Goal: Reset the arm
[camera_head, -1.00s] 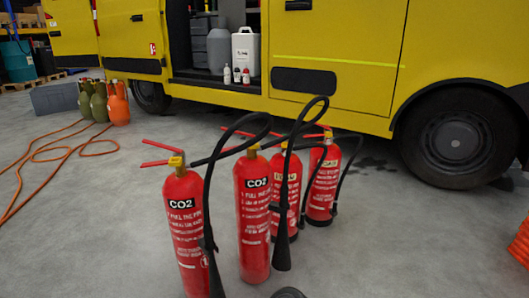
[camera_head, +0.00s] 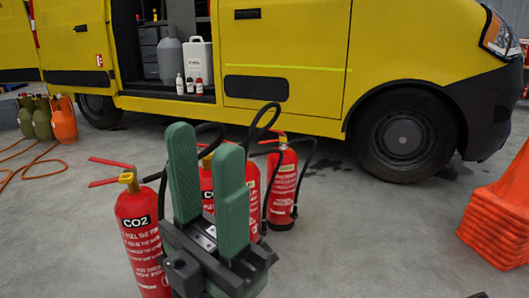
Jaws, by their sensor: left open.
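My left gripper (camera_head: 206,140) stands upright in the foreground, its two green fingers apart with nothing between them. It blocks part of a row of red extinguishers. The nearest CO2 extinguisher (camera_head: 140,240) stands on the floor just left of the gripper, with its red handle levers and yellow neck in view. Behind the fingers, another red extinguisher (camera_head: 253,188) is mostly hidden. A red extinguisher (camera_head: 283,193) with a black hose stands farther back, right of the gripper. My right gripper does not show.
A yellow van (camera_head: 290,50) with an open side bay stands behind. Stacked orange cones (camera_head: 497,215) are at right. Grey floor (camera_head: 370,240) is clear between the extinguishers and cones.

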